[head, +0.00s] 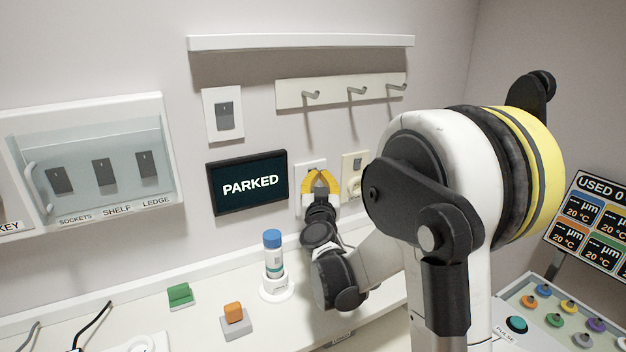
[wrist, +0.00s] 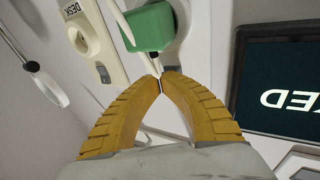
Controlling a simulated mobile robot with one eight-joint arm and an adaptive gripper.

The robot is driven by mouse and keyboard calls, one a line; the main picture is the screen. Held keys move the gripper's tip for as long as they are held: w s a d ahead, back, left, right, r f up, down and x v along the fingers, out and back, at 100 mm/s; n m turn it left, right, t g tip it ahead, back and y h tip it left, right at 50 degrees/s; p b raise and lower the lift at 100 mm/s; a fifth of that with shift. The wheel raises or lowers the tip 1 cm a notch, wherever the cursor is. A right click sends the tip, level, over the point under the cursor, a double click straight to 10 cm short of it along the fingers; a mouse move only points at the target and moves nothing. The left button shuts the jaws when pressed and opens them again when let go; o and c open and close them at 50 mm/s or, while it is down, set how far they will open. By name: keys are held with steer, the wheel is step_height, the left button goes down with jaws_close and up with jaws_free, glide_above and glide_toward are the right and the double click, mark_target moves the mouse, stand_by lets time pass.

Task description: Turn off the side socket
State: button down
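My gripper (head: 320,176) has its yellow fingertips together, in front of a white wall plate (head: 304,166) right of the PARKED screen. In the wrist view the closed fingertips (wrist: 160,80) overlap a small dark grey part of the white plate, perhaps its switch; contact cannot be told. A green plug (wrist: 150,27) with a white cable sits in that plate, just beyond the tips. A cream plate marked DESK (wrist: 85,30) has a round socket and a dark switch; it also shows in the head view (head: 354,163). No SIDE label is readable; the fingers hide part of the white plate.
The PARKED screen (head: 248,182) is close left of my gripper. A blue-capped bottle (head: 273,251) stands on the white counter below. A hook rail (head: 340,91) is above. A clear-covered switch box (head: 103,172) is at far left, a button panel (head: 560,318) at lower right.

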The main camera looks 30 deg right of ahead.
steer(key=shift+s, duration=0.1)
steer(key=shift+s+r, duration=0.25)
steer(key=shift+s, duration=0.4)
steer(key=s, duration=0.1)
steer(key=s+r+p, duration=0.1)
steer(key=s, duration=0.2)
steer(key=shift+s+d+r, duration=0.1)
steer(key=shift+s+r, duration=0.2)
steer(key=shift+s, duration=0.05)
stand_by(0.5)
